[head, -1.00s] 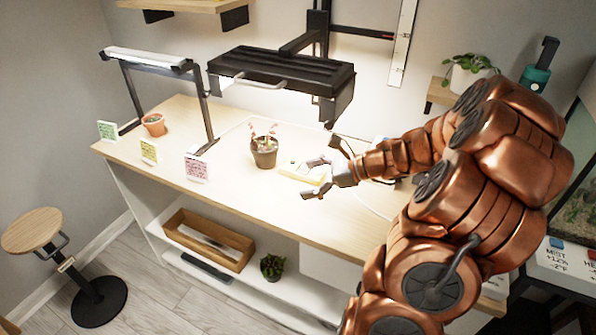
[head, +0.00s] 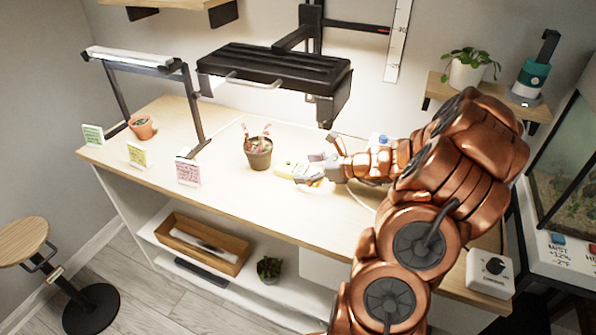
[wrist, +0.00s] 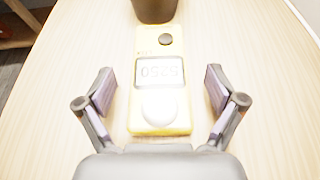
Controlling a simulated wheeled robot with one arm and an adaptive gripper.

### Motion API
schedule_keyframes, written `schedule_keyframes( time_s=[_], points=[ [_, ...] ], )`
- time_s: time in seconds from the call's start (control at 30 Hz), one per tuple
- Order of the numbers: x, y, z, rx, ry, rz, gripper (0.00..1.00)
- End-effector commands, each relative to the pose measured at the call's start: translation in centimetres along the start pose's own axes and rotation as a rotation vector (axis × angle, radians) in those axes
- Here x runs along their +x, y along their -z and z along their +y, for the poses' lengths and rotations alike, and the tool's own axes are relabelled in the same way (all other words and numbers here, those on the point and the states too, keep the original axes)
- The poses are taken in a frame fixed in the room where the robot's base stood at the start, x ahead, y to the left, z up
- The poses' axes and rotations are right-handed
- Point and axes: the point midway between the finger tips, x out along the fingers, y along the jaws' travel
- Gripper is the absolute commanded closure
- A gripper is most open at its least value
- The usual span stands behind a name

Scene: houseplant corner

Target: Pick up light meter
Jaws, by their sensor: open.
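The light meter (wrist: 160,105) is a yellow handheld device with a display, a dark round button and a white dome. It lies flat on the wooden table (head: 225,205). In the wrist view it sits between the two open fingers of my gripper (wrist: 160,92), with a gap on each side. In the head view my gripper (head: 310,170) is low over the table at the light meter (head: 290,169), partly covering it. The display reads upside down in the wrist view.
A potted plant (head: 258,152) stands just beyond the meter; its dark pot (wrist: 155,8) shows at the top of the wrist view. A black lamp (head: 275,80) hangs above. Note cards (head: 188,172) and a small pot (head: 141,127) stand at left. The table front is clear.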

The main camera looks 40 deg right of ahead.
Motion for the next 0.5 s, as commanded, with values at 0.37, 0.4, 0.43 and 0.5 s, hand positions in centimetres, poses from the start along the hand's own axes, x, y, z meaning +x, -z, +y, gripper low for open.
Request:
schedule_keyframes(
  time_s=[0.37,0.4,0.43,0.5],
  points=[
    [1.6,0.0,0.0,0.0,0.0,0.001,0.06],
    [1.6,0.0,0.0,0.0,0.0,0.001,0.06],
    [1.6,0.0,0.0,0.0,0.0,0.001,0.06],
    [1.6,0.0,0.0,0.0,0.0,0.001,0.14]
  ],
)
